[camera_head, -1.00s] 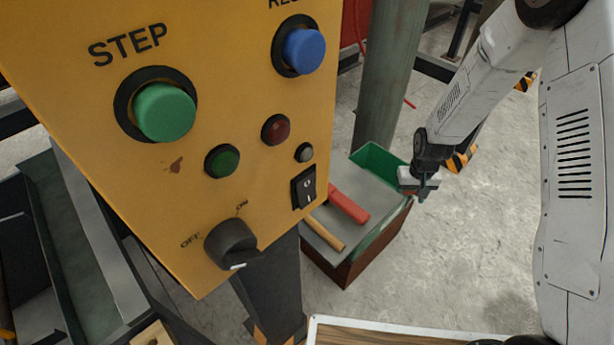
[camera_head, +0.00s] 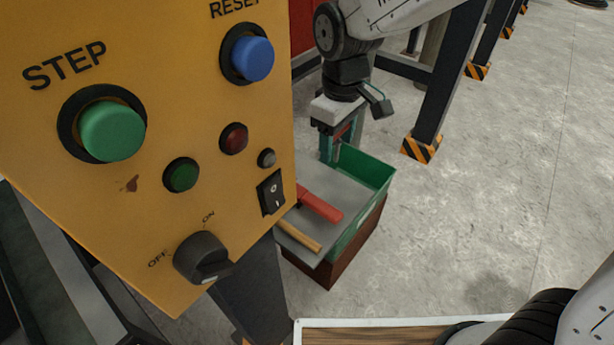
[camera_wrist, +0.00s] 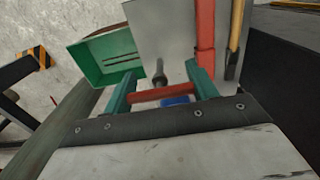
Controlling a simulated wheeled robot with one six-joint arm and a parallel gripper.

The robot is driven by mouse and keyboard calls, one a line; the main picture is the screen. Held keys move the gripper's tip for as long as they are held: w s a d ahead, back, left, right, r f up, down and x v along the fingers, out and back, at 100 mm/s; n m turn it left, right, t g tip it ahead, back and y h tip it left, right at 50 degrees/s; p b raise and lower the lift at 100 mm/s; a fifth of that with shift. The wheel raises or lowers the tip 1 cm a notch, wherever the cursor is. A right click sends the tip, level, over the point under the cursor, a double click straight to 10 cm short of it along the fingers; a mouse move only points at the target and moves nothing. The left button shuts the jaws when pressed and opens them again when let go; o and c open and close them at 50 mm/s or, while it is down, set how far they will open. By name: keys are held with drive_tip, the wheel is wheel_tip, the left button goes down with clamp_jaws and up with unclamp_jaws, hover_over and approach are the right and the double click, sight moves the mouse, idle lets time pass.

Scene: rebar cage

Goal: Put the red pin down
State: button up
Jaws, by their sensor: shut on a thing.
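My gripper (camera_head: 335,145) is over the back of a green-walled bin with a grey surface in it. In the wrist view, its two teal fingers (camera_wrist: 162,82) are shut on the red pin (camera_wrist: 158,95), which lies crosswise between them. In the head view the pin is too small and covered to make out clearly. The grey surface (camera_head: 338,188) lies below the fingers; I cannot tell how far. A dark upright peg (camera_wrist: 160,72) and a small blue thing (camera_wrist: 176,100) show near the pin in the wrist view.
A red-handled tool (camera_head: 320,207) and a wooden handle (camera_head: 298,236) lie on the grey surface. The green bin wall (camera_head: 372,168) rises at the back right. A yellow control panel (camera_head: 130,200) stands close at left. Open floor (camera_head: 480,190) lies to the right.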

sight(336, 161)
wheel_tip(336, 161, down, 8)
drive_tip(key=shift+f, duration=0.1)
idle(0.4)
drive_tip(key=o, duration=1)
drive_tip(key=shift+f, duration=0.15)
drive_tip(key=shift+o, duration=0.2)
